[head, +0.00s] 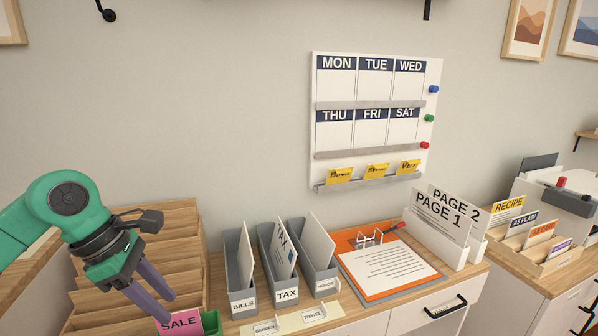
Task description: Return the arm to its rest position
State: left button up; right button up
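My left arm comes in from the left, and its gripper (168,308) points down and to the right over the wooden stepped rack. Its two purple fingers stand apart, with a gap between them. The fingertips are close beside a pink SALE card (181,322), which stands by a green piece at the rack's lower right. I cannot tell whether a fingertip touches the card. My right gripper is not in view.
The wooden rack (178,220) is under and behind my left gripper. Grey BILLS (243,306) and TAX (287,294) files stand right of it. An orange clipboard (352,240) lies farther right. A weekly board (368,147) hangs on the wall. The air above the desk is free.

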pick_arm(q)
jog(key=d+h, duration=0.5)
jog(key=d, duration=0.7)
jog(key=w+d+r+n+t+h, duration=0.2)
jog(key=d+r+n+t+h, duration=0.3)
jog(key=d+r+n+h, duration=0.45)
jog(key=w+a+n+t+y, duration=0.65)
jog(key=n+t, duration=0.55)
jog(key=n, duration=0.4)
jog(key=a+f+n+g+y, duration=0.2)
jog(key=a+f+n+y, duration=0.4)
jog(key=f+n, duration=0.25)
jog(key=a+f+n+g+y, duration=0.2)
jog(key=a+f+n+y, duration=0.4)
jog(key=f+n, duration=0.3)
jog(key=s+a+f+n+g, duration=0.3)
jog(key=s+f+n+g, duration=0.3)
jog(key=s+f+g, duration=0.95)
jog(key=s+f+t, duration=0.2)
jog(key=s+f, duration=0.1)
jog(key=f, duration=1)
jog(key=s+f+t, duration=0.1)
jog(key=s+f, duration=0.3)
jog(key=f, duration=1)
jog(key=s+a+f+g, duration=0.1)
jog(key=s+a+f, duration=0.1)
jog(key=s+f, duration=1.3)
jog(key=shift+s+a, duration=0.4)
jog(key=shift+s, duration=0.65)
